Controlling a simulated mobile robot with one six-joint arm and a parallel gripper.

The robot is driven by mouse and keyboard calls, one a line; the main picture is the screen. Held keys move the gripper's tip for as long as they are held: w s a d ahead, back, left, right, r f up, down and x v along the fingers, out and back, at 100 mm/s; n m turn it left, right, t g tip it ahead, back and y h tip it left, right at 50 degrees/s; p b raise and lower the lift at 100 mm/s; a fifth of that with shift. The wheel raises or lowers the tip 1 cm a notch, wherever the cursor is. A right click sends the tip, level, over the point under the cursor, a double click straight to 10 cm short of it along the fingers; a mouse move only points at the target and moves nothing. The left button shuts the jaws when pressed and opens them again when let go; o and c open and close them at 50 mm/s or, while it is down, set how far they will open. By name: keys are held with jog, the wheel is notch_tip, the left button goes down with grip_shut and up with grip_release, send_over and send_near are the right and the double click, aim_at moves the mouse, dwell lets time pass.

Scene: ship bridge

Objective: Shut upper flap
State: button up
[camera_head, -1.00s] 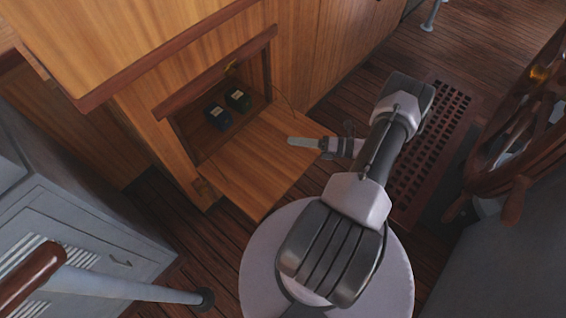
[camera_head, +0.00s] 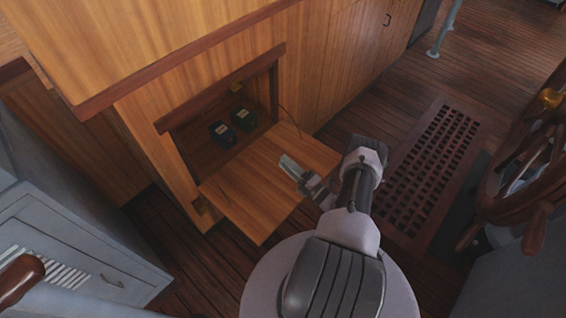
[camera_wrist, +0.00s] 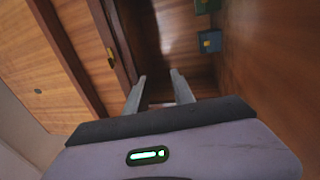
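The wooden flap (camera_head: 250,195) of the cabinet is open and juts out roughly level below the opening. It also fills the right side of the wrist view (camera_wrist: 265,75). My gripper (camera_head: 288,162) appears above the flap's right part, pointing toward the cabinet. Whether it touches the flap is not clear. In the wrist view its two fingers (camera_wrist: 158,78) are apart with nothing between them. A brass catch (camera_head: 236,87) sits at the opening's upper edge and shows in the wrist view (camera_wrist: 111,57).
A blue box (camera_head: 222,133) and a green box (camera_head: 243,118) stand inside the compartment. A thin cord (camera_head: 290,118) hangs near the flap's right side. A grey locker (camera_head: 75,250) stands at left, a ship's wheel (camera_head: 520,175) at right.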

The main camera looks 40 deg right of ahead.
jog(key=shift+x, duration=0.95)
grip_shut()
dwell(0.6)
grip_release()
